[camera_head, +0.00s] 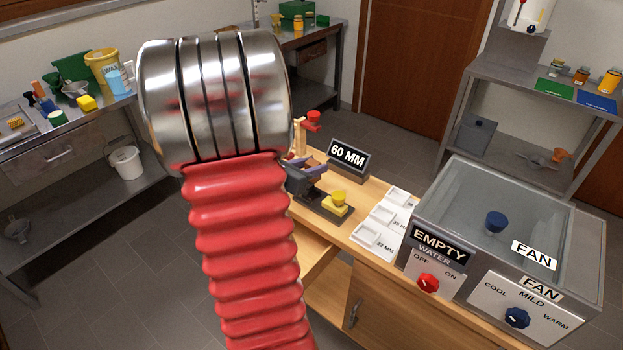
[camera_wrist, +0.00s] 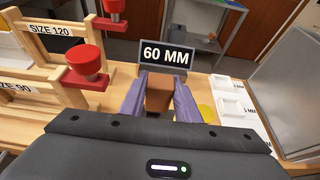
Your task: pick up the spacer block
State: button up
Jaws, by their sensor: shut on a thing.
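The spacer block seems to be the brown block (camera_wrist: 159,92) between the purple fingers in the wrist view. My gripper (camera_wrist: 160,84) is shut on it, one finger against each side. The block is in front of the black 60 MM sign (camera_wrist: 166,56). Whether it touches the bench below is hidden. In the head view my gripper (camera_head: 311,175) is partly behind my red arm, above the wooden bench and near the sign (camera_head: 347,157). I cannot make out the block there.
A yellow-topped piece (camera_head: 335,203), white labelled trays (camera_head: 372,239) and a metal tank (camera_head: 575,231) with a water dial (camera_head: 428,283) lie to the right.

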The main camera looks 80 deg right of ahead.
aim_at(313, 163)
jog(key=shift+r, duration=1.55)
jog(key=shift+s, duration=0.1)
